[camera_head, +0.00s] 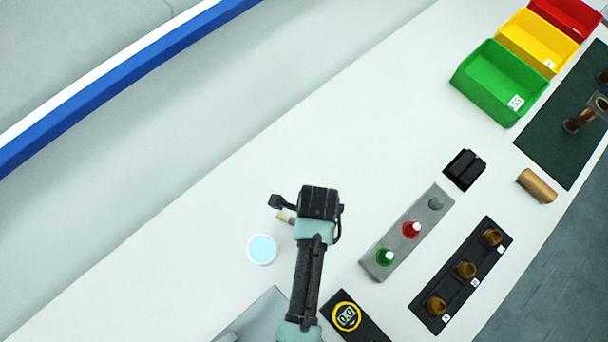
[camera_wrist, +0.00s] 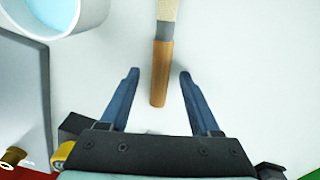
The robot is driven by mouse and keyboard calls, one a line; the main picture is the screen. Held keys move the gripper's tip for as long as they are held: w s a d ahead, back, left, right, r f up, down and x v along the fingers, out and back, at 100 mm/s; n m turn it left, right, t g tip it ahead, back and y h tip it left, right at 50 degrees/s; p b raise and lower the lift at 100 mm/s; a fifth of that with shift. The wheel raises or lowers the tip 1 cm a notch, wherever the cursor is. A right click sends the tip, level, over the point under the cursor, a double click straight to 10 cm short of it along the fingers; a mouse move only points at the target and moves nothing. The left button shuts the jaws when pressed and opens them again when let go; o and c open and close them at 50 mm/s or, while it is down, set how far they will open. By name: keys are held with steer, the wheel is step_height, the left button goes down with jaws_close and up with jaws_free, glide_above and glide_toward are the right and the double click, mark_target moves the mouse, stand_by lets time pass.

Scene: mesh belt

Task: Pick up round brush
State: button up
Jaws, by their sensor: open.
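The round brush (camera_wrist: 161,68) has a brown wooden handle, a grey ferrule and pale bristles that run off the top edge of the wrist view. In the head view only a small tan part of the brush (camera_head: 285,216) shows beside my gripper; the rest is hidden. My gripper (camera_wrist: 159,74) is open, with its two blue-grey fingers one on each side of the handle in the wrist view. Gaps show on both sides, so neither finger appears to touch it. The height of the fingers above the handle is hard to tell.
A white cup with pale blue contents (camera_head: 262,250) stands close to the brush. Green (camera_head: 500,80) and yellow (camera_head: 537,42) bins stand far right.

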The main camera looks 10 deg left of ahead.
steer(key=shift+f, duration=0.25)
jaws_close()
steer(key=shift+r, duration=0.15)
step_height(320, 180, up, 10)
steer(key=b, duration=0.1)
stand_by(0.6)
